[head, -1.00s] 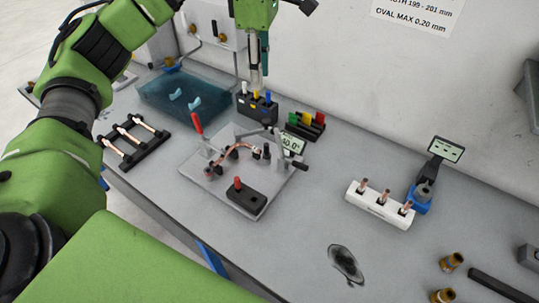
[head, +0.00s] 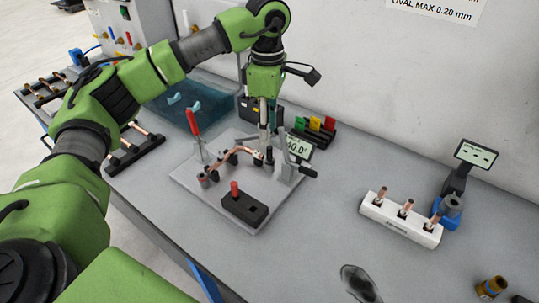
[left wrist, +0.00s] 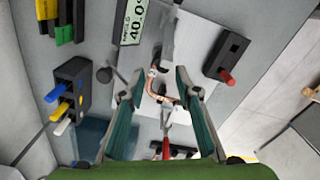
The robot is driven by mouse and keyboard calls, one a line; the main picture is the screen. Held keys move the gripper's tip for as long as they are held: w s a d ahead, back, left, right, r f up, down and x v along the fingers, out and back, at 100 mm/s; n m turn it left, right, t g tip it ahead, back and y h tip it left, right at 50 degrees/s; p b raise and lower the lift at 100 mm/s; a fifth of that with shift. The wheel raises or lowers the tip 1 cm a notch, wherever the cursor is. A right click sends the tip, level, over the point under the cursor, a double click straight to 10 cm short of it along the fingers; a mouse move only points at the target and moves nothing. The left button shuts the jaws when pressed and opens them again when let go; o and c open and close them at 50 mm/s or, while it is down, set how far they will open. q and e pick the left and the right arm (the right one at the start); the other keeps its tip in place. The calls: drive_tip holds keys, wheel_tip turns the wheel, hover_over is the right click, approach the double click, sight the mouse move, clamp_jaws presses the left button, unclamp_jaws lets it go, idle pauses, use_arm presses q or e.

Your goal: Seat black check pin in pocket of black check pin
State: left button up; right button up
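A black rack (left wrist: 72,78) holds blue, yellow and white pins in the left wrist view. In the head view it (head: 247,108) stands behind the fixture plate, partly hidden by my left arm. I cannot clearly make out the black check pin. A round dark knob (left wrist: 104,75) shows just outside one finger in the wrist view; I cannot tell if it is the pin. My left gripper (left wrist: 160,94) is open, its two fingers wide apart and pointing down above the bent copper tube (left wrist: 158,88). In the head view the gripper (head: 267,155) is over the plate's back part. My right gripper is not in view.
A white tube holder (head: 400,222) stands right. The bench between them is mostly clear.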

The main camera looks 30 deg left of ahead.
sight(269, 148)
use_arm(q)
wheel_tip(269, 148, down, 2)
drive_tip(key=shift+f+p, duration=0.4)
drive_tip(key=shift+f, duration=0.15)
wheel_tip(269, 148, down, 4)
drive_tip(key=shift+w+d+r+p, duration=0.1)
drive_tip(key=shift+r+p, duration=0.1)
drive_tip(key=shift+p, duration=0.5)
drive_tip(key=shift+f, duration=0.4)
drive_tip(key=shift+c, duration=0.3)
clamp_jaws()
